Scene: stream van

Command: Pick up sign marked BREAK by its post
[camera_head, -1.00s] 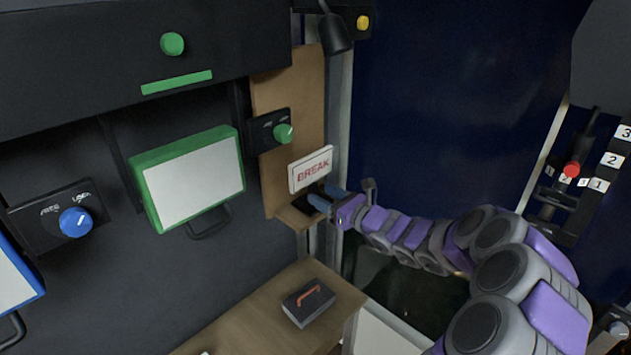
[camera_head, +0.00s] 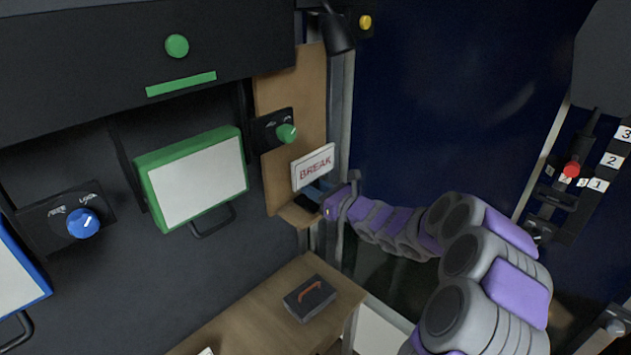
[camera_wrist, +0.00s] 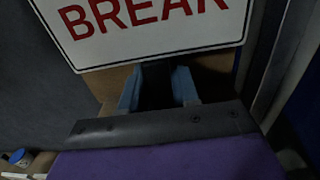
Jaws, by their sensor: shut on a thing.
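The sign marked BREAK (camera_head: 313,167) is a white plate with red letters, upright above a small wooden shelf (camera_head: 297,214) at the right end of the left wall. In the wrist view the sign (camera_wrist: 150,45) fills the top. Its dark post (camera_wrist: 156,80) comes down below the plate between the blue fingertips. My gripper (camera_wrist: 158,90) is shut on the post, just under the plate. In the head view my gripper (camera_head: 316,192) reaches the sign from the right. The post's foot is hidden there by the fingers.
A wooden panel (camera_head: 290,90) stands behind the sign, with a green knob (camera_head: 287,133) beside it. A black lamp (camera_head: 337,35) hangs above. Below is a desk (camera_head: 245,312) with a dark box (camera_head: 309,298). A green-framed board (camera_head: 193,180) is left. A dark blue panel (camera_head: 450,100) stands right.

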